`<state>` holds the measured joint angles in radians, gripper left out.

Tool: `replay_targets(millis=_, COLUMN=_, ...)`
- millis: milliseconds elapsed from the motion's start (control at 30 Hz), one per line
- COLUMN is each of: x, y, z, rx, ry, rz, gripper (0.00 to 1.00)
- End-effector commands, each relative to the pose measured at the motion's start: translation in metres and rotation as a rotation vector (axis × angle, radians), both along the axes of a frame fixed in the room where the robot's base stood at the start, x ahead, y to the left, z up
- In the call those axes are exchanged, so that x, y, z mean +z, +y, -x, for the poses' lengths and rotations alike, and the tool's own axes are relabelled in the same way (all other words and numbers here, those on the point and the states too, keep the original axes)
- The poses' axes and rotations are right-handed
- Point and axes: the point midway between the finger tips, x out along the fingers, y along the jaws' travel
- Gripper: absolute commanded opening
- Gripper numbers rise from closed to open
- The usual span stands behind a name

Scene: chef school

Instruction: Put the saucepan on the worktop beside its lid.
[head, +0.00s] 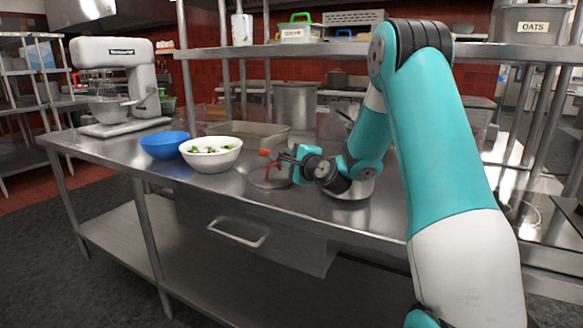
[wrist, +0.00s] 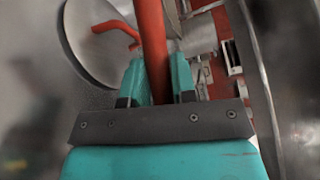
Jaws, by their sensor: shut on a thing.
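The saucepan (head: 350,190) is a shiny metal pan, partly hidden below my wrist over the right part of the worktop. I cannot tell whether its base touches the worktop. My gripper (head: 284,163) is shut on its red handle (wrist: 151,35), which runs between the teal fingers (wrist: 156,80) in the wrist view. The round metal lid (head: 262,181) with a curved red grip lies flat on the worktop (head: 235,193), just left of my gripper. The lid also shows at the upper left of the wrist view (wrist: 75,40).
A white bowl of greens (head: 211,162) and a blue bowl (head: 164,145) stand left of the lid. A shallow metal tray (head: 262,131) and a tall pot (head: 295,105) are behind. A stand mixer (head: 115,85) is at the far left. A shelf (head: 300,50) runs above.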

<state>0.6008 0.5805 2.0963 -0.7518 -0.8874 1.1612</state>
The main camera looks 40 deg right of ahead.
Motion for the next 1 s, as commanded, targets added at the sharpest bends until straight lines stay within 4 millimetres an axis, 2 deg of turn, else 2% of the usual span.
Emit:
replay_targets(millis=33, x=-0.0094, y=-0.0004, z=0.0, rx=-0.001, ry=0.0, rz=0.001, gripper=0.0)
replay_targets(millis=100, x=-0.0137, y=-0.0003, z=-0.0001, rx=0.0, ry=-0.001, rz=0.001, gripper=0.0)
replay_targets(millis=467, x=-0.0166, y=-0.0001, z=-0.0001, rx=-0.001, ry=-0.002, rz=0.003, gripper=0.0)
replay_targets(millis=500, x=-0.0177, y=0.0, z=-0.0001, rx=0.0, ry=-0.001, rz=0.001, gripper=0.27)
replay_targets(millis=600, x=-0.0165, y=0.0001, z=0.0, rx=0.0, ry=-0.001, rz=0.001, gripper=0.5)
replay_targets(millis=933, x=-0.0131, y=0.0001, z=-0.0001, rx=0.0, ry=-0.001, rz=0.001, gripper=0.51)
replay_targets(millis=1000, x=-0.0151, y=0.0002, z=0.0051, rx=-0.001, ry=0.0, rz=0.0, gripper=0.51)
